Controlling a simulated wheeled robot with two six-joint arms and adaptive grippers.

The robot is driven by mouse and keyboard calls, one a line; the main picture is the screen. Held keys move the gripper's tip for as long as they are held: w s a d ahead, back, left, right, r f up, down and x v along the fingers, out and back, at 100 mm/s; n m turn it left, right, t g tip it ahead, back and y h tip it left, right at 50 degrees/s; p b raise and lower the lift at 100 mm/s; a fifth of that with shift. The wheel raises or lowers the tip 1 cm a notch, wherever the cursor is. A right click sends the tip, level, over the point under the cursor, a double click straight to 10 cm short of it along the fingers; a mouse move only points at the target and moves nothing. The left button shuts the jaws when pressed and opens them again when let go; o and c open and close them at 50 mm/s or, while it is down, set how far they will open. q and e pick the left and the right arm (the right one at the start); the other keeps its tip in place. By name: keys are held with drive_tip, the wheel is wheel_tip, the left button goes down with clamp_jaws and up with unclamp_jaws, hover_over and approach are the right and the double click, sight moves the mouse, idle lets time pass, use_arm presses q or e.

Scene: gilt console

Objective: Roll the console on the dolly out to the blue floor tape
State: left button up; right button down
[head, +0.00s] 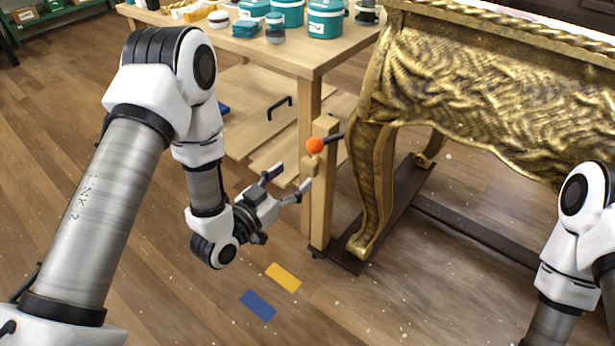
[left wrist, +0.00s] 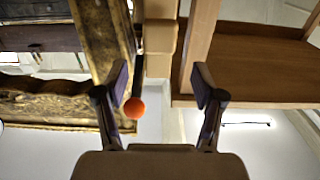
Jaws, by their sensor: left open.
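The gilt console (head: 490,95) stands with its carved leg on the dark dolly (head: 350,258). A pale wooden post (head: 322,215) rises at the dolly's near corner. A black lever with an orange ball (head: 315,145) sticks out near its top; the ball also shows in the left wrist view (left wrist: 134,108), close to the left-hand finger. My left gripper (head: 289,178) is open and empty, just left of the post and below the ball. The blue floor tape (head: 258,306) lies left of the dolly, in front of it. My right gripper is out of view; only its arm shows.
A yellow tape piece (head: 283,277) lies between the blue tape and the dolly. A wooden workbench (head: 290,55) with teal tubs (head: 325,18) stands behind my left gripper, with a lower shelf (head: 250,120). The floor around the tapes is clear.

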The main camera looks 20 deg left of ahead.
sight(307, 165)
use_arm(q)
drive_tip(key=b+x, duration=0.2)
drive_tip(key=x, duration=0.4)
drive_tip(key=shift+w, duration=0.1)
drive_tip(key=shift+w+d+r, duration=0.1)
drive_tip(key=shift+w+d, duration=0.1)
drive_tip(key=shift+w, duration=0.2)
drive_tip(key=shift+c, duration=0.4)
clamp_jaws()
